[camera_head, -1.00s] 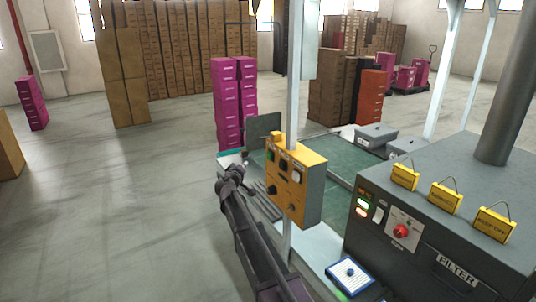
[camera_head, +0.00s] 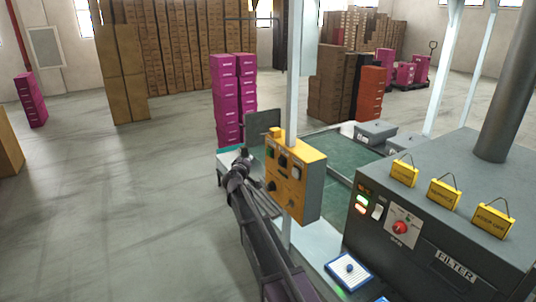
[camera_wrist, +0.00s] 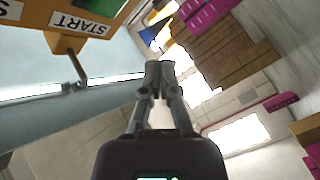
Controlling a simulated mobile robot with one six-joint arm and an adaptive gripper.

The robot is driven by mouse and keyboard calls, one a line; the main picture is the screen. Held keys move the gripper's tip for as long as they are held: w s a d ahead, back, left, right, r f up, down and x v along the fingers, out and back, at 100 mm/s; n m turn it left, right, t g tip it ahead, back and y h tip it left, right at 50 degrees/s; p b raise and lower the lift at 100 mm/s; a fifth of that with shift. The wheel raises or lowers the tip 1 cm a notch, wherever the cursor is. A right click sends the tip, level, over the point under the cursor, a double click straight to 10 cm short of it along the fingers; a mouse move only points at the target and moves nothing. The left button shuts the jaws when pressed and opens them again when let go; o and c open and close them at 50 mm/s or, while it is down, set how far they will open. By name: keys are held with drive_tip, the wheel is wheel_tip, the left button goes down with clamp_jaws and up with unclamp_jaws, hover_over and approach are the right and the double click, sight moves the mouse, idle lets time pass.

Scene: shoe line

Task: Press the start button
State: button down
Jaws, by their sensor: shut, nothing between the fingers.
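The yellow control box (camera_head: 308,190) is mounted on a pale post and has several small controls on its front. A green button (camera_head: 271,151) is at its upper left. In the wrist view, an orange-yellow panel edge carries a START label (camera_wrist: 80,24), with part of a green button (camera_wrist: 103,8) beside it, cut off by the top edge. My gripper (camera_head: 242,158) is just left of the control box, apart from it. In the wrist view its fingertips (camera_wrist: 160,70) are together and empty, to the right of the label.
A dark filter machine (camera_head: 440,215) with yellow tags stands at the right. A green-topped work surface (camera_head: 335,150) lies behind the box. A blue-and-white pad (camera_head: 349,271) is at the bottom. Magenta box stacks (camera_head: 234,95) stand behind.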

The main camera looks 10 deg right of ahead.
sight(269, 152)
drive_tip(key=shift+w+d, duration=0.3)
drive_tip(key=shift+d, duration=0.6)
drive_tip(key=shift+w+d, duration=0.35)
drive_tip(key=shift+d, duration=0.6)
drive_tip(key=shift+w+d, duration=0.3)
drive_tip(key=shift+d, duration=0.6)
